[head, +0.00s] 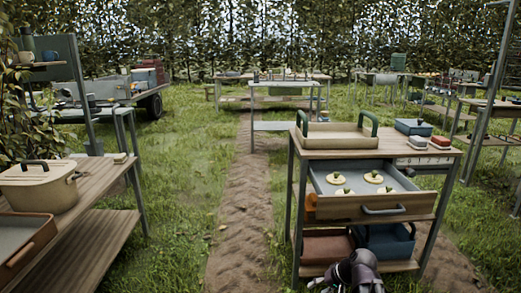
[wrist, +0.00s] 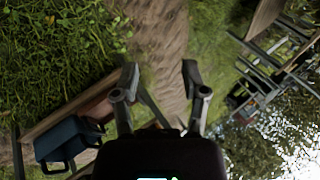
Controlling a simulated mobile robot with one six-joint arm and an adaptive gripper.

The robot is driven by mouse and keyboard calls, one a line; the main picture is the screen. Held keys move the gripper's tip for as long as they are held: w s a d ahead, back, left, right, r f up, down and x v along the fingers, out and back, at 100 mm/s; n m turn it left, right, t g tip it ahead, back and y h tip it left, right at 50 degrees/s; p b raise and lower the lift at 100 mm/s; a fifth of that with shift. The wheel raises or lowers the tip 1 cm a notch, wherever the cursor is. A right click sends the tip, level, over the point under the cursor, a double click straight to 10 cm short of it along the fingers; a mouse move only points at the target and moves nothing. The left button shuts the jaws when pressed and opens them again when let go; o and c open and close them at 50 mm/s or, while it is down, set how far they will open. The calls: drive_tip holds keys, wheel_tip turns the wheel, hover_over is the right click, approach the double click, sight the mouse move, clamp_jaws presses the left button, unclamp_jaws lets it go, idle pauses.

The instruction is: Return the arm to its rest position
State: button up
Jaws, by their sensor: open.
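My gripper (wrist: 160,74) is open in the wrist view, with its two fingers apart and nothing between them. Behind the gap are the brown dirt path and grass. Part of my arm (head: 350,272) shows at the bottom of the head view, low in front of the wooden workbench (head: 400,150); the fingers cannot be made out there. The wrist view is turned, with the bench's lower shelf and a blue bin (wrist: 68,140) at its left.
A tray with green handles (head: 335,143) stands on top. A blue bin (head: 388,242) and a reddish bin (head: 325,247) sit below. Another bench (head: 100,180) stands left; the dirt path (head: 240,200) between is clear.

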drive_tip(key=s+a+f+n+g+h, duration=0.1)
drive_tip(key=s+f+n+g+h, duration=0.15)
drive_tip(key=s+h, duration=0.4)
wheel_tip(320, 180, up, 35)
drive_tip(key=p, duration=3.6)
drive_tip(key=shift+r+g, duration=0.15)
drive_tip(key=shift+g, duration=0.2)
drive_tip(key=shift+y, duration=0.25)
idle(0.4)
